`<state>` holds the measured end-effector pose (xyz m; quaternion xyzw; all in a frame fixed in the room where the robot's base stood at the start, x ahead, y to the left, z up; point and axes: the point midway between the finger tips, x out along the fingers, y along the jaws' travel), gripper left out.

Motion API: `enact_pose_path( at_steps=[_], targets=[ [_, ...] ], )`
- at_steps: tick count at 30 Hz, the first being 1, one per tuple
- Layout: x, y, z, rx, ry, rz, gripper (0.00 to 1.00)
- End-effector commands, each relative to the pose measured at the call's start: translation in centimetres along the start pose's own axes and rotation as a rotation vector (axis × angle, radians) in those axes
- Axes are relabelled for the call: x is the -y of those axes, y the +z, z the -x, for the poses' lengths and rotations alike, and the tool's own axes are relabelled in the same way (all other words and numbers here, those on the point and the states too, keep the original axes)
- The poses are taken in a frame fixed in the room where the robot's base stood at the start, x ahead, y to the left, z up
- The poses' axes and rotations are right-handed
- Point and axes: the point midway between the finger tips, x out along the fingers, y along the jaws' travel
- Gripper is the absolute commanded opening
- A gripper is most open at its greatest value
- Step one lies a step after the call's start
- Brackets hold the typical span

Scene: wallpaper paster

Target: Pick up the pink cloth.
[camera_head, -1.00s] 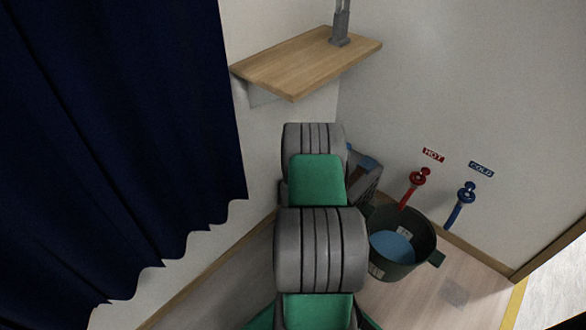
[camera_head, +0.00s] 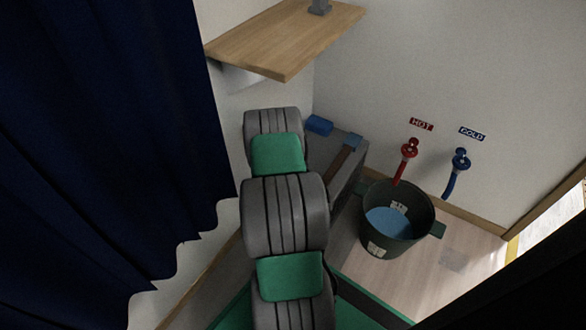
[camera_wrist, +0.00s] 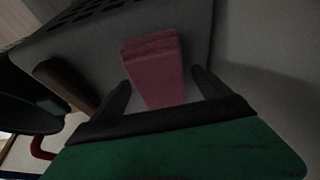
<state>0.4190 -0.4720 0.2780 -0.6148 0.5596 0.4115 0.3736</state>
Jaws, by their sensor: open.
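The pink cloth (camera_wrist: 153,66) shows in the wrist view as a folded, block-like pink piece on a grey surface (camera_wrist: 95,55). My gripper (camera_wrist: 160,80) is open, with one dark finger on each side of the cloth's near part. There are visible gaps between the fingers and the cloth, and I cannot tell how far down the fingers reach. In the head view the cloth and my gripper are hidden behind my arm.
In the head view a grey box (camera_head: 345,195) carries a blue block (camera_head: 319,124) and a brown-handled tool (camera_head: 340,157). A dark bucket (camera_head: 427,213) stands right of it, below red (camera_head: 404,160) and blue (camera_head: 455,172) taps. A wooden shelf (camera_head: 285,40) and a dark blue curtain (camera_head: 110,150) are at left.

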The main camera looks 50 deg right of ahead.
Motion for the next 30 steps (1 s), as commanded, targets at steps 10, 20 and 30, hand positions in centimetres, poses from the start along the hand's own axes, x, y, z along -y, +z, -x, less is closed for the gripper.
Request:
enact_pose_path(
  at_steps=[10,20,30],
  targets=[
    [-0.11,-0.14,-0.1,0.0,0.0,-0.002,0.87],
    [-0.08,0.03,-0.5,-0.001,0.0,-0.002,0.87],
    [-0.08,0.03,-0.47,-0.001,0.0,-0.002,0.79]
  ],
)
